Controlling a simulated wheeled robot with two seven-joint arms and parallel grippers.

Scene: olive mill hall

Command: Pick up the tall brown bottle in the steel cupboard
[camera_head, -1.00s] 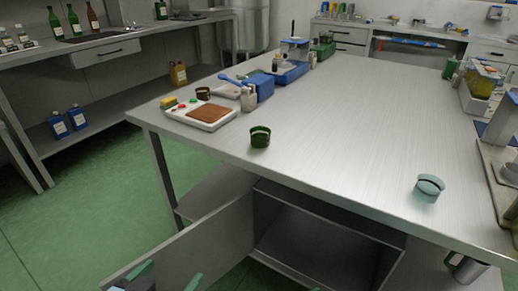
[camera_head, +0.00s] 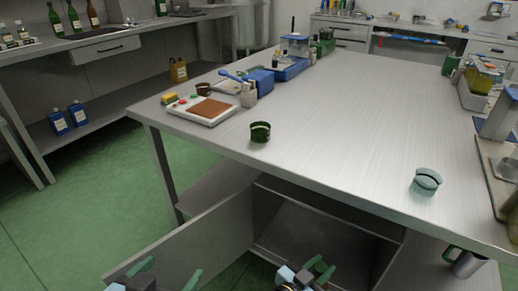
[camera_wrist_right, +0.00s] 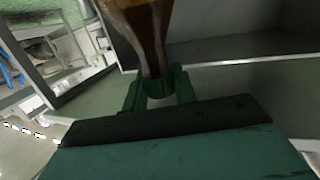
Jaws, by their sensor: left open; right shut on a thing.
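The steel cupboard (camera_head: 325,238) is under the table, its door (camera_head: 205,238) swung open to the left. In the right wrist view, the tall brown bottle (camera_wrist_right: 142,28) is between the green fingers of my right gripper (camera_wrist_right: 160,88), which is shut on its narrow end. The bottle's wide part runs out of the top of that view. In the head view, my right gripper (camera_head: 318,270) is low in front of the cupboard opening, and I cannot make out the bottle there. My left gripper (camera_head: 167,277) is open and empty, low by the door.
On the steel table (camera_head: 340,120) stand a dark green cup (camera_head: 260,132) and a pale green cup (camera_head: 426,182). A metal vessel (camera_head: 465,263) is under the right side. Green floor (camera_head: 80,200) is clear at left.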

